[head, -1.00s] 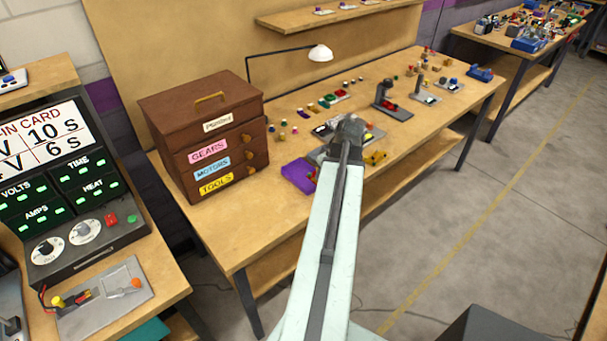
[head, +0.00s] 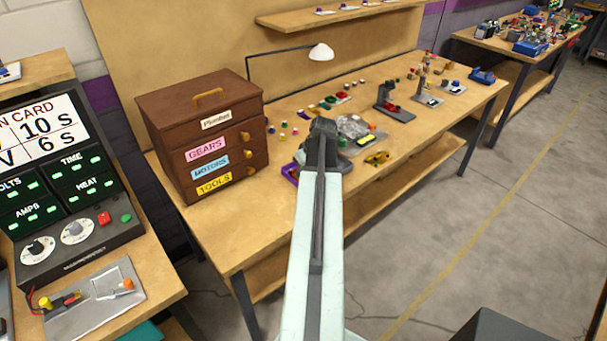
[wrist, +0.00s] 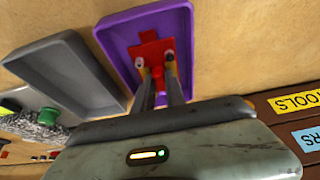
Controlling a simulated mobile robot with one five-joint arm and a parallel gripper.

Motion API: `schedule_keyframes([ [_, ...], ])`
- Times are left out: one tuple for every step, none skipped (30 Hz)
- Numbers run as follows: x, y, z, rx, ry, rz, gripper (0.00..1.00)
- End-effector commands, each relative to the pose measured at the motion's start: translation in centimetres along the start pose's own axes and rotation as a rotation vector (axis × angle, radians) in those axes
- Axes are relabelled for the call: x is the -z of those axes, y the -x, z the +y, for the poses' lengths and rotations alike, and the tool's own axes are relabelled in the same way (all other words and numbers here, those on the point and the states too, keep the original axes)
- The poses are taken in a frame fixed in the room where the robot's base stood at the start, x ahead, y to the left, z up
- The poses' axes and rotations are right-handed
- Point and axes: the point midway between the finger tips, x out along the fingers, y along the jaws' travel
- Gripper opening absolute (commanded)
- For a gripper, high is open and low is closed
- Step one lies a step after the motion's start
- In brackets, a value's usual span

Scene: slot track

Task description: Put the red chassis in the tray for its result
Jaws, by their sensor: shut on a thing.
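The red chassis (wrist: 149,46) shows in the wrist view over the purple tray (wrist: 118,36), within its rim. My gripper (wrist: 156,72) is shut on the near end of the chassis. I cannot tell whether the chassis touches the tray floor. A grey tray (wrist: 72,72) lies just left of the purple one. In the head view, the purple tray (head: 289,171) is mostly hidden behind my arm's end, and the chassis and fingertips are hidden there.
The brown drawer chest (head: 203,135) stands close left of the purple tray. A lamp (head: 320,52) and several small parts are farther back. The bench's front left is bare.

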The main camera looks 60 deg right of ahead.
Motion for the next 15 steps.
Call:
schedule_keyframes([
  [0.04, 0.14, 0.01, 0.000, 0.000, 0.000, 0.00],
  [0.04, 0.14, 0.02, 0.000, 0.000, 0.000, 0.00],
  [0.01, 0.08, 0.02, 0.000, 0.000, 0.000, 0.00],
  [-0.04, -0.03, 0.02, 0.000, 0.000, 0.000, 0.00],
  [-0.10, -0.16, 0.03, 0.000, 0.000, 0.000, 0.00],
  [-0.16, -0.30, 0.03, 0.000, 0.000, 0.000, 0.00],
  [-0.12, -0.20, 0.04, 0.000, 0.000, 0.000, 0.21],
  [-0.10, -0.14, 0.04, 0.000, 0.000, 0.000, 0.29],
  [-0.10, -0.13, 0.04, 0.000, 0.000, 0.000, 0.37],
  [-0.10, -0.12, 0.05, 0.000, 0.000, 0.000, 0.37],
  [-0.10, -0.12, 0.05, 0.000, 0.000, 0.000, 0.37],
  [-0.10, -0.12, 0.05, 0.000, -0.001, 0.000, 0.37],
  [-0.10, -0.12, 0.05, 0.000, -0.001, 0.000, 0.37],
  [-0.11, -0.12, 0.06, 0.000, -0.001, 0.000, 0.37],
  [-0.11, -0.12, 0.06, 0.000, -0.001, 0.000, 0.37],
])
